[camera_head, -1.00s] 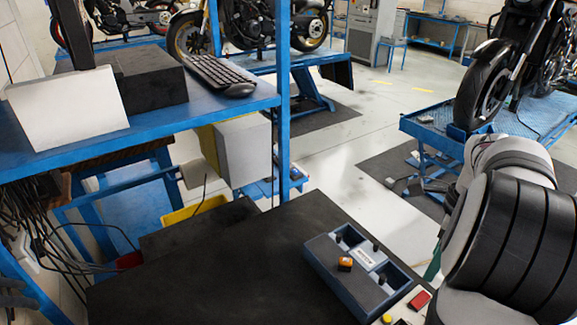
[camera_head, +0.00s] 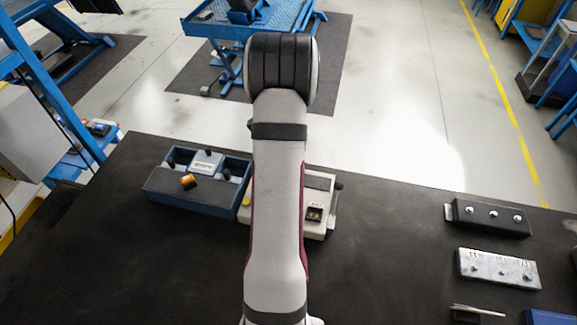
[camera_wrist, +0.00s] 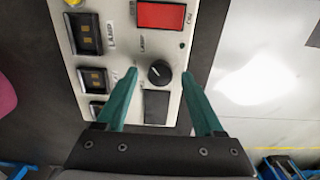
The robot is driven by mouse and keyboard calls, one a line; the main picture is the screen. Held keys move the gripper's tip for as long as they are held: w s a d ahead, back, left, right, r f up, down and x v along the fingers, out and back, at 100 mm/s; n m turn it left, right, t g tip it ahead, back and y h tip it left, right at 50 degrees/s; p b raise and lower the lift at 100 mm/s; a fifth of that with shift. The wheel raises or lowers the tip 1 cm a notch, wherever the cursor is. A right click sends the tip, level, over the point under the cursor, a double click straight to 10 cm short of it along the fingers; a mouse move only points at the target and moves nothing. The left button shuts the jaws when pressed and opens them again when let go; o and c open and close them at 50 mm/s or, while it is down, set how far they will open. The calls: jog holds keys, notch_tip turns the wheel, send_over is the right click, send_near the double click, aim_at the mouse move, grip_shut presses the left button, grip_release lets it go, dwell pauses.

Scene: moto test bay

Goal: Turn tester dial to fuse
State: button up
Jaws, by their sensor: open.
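The tester is a cream box (camera_head: 318,182) on the dark bench in the head view, largely hidden behind my arm. In the wrist view its cream panel (camera_wrist: 120,50) shows a round black dial (camera_wrist: 159,72), a red block (camera_wrist: 161,15) and several dark sockets at the left. My gripper (camera_wrist: 160,75) has two green fingers, open, with one tip on each side of the dial in the picture. A gap shows between each finger and the dial. I cannot tell the finger height over the panel, and the setting is too small to read.
A blue compartment tray (camera_head: 225,197) with an orange-and-black piece (camera_head: 188,181) stands left of the tester. At the right are a black box with several knobs (camera_head: 490,218) and a silver block (camera_head: 498,268). The bench between tester and these boxes is clear.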

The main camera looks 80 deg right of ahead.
jog(key=shift+f, duration=0.3)
grip_shut()
